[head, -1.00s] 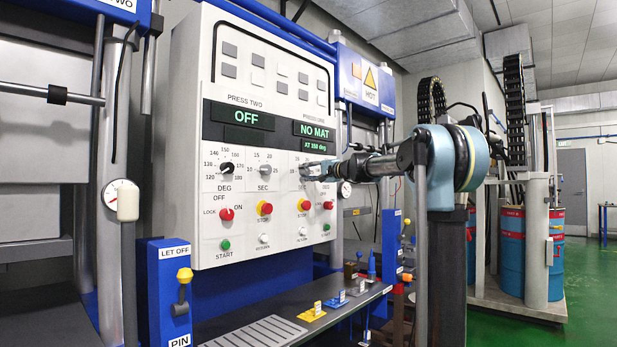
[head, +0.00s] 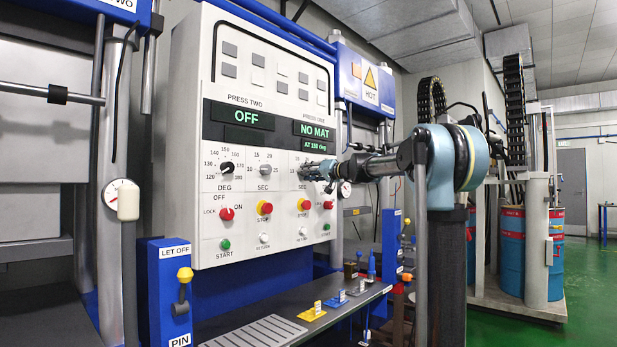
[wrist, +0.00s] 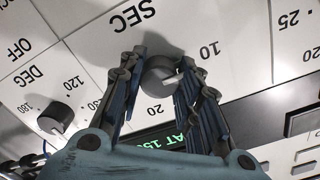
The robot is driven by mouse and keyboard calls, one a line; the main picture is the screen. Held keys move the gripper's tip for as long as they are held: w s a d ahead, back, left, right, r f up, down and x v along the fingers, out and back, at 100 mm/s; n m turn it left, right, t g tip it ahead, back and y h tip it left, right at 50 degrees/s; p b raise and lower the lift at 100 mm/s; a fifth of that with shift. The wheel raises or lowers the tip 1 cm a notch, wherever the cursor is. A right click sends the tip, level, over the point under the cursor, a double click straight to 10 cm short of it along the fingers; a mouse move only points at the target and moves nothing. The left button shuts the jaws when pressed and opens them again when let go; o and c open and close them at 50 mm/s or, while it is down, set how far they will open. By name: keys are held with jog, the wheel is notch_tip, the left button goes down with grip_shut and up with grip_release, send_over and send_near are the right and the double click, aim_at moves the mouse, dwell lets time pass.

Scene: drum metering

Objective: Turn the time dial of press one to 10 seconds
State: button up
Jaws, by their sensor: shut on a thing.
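The press one time dial (wrist: 158,72), a grey round knob marked SEC, sits between the two fingertips in the wrist view. My gripper (wrist: 160,80) is shut on it, one finger on each side. A pale pointer mark on the knob faces the right finger, between the printed 10 and 20; the exact reading is hard to tell. In the head view my gripper (head: 312,171) reaches the panel from the right and covers most of this dial. The press one display (head: 314,130) reads NO MAT.
The press one DEG dial (wrist: 55,117) is close beside the fingers in the wrist view. Below my gripper are a red stop button (head: 304,204) and a return button (head: 303,234). The press two SEC dial (head: 265,170) is to the left. A dark shelf (head: 270,312) juts out below.

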jog(key=shift+w, duration=0.1)
dwell(0.5)
jog(key=o, duration=1)
jog(key=shift+w+f, duration=0.1)
jog(key=shift+o, duration=0.2)
jog(key=shift+d, duration=0.1)
jog(key=v, duration=1.2)
